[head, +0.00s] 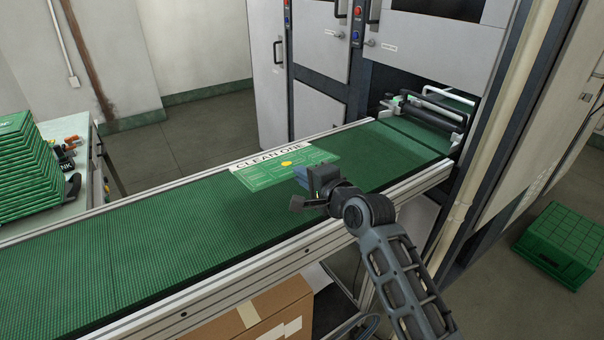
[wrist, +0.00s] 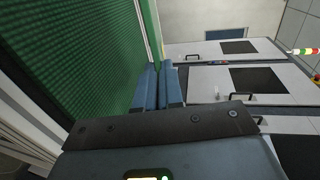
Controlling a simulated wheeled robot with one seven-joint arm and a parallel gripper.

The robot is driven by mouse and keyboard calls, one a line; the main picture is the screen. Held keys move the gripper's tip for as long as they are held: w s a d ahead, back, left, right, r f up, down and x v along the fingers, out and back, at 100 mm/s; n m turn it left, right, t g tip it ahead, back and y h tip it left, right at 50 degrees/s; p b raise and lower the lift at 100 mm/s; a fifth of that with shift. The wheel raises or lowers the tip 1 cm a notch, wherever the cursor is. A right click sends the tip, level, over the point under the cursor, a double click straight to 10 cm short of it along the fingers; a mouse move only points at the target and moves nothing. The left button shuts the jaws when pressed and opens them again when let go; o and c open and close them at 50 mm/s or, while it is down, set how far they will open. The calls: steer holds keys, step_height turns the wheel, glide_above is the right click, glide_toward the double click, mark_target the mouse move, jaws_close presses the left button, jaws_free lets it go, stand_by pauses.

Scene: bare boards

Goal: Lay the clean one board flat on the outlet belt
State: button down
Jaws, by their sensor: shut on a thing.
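The green board labelled CLEAN ONE (head: 262,174) is over the outlet belt (head: 130,240) in the head view, its face up and roughly level with the belt. It has a white label strip and a yellow spot. I cannot tell whether it touches the belt or hangs just above it. My gripper (head: 307,178) is shut on the board's right-hand edge. In the wrist view the blue fingers (wrist: 161,88) close on a thin green edge of the board (wrist: 155,30), seen nearly edge-on.
The belt's metal side rail (head: 260,265) runs below my arm. The belt leads to a machine opening with rollers (head: 430,112) at right. A stack of green boards (head: 30,170) stands on a side table at left. A green crate (head: 562,245) sits on the floor. The belt's left stretch is clear.

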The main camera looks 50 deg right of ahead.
steer(key=shift+s, duration=0.1)
steer(key=shift+s+f+b, duration=0.1)
steer(key=shift+f+b, duration=2.45)
steer(key=shift+f, duration=1.5)
steer(key=shift+f+b, duration=0.3)
steer(key=shift+f, duration=0.1)
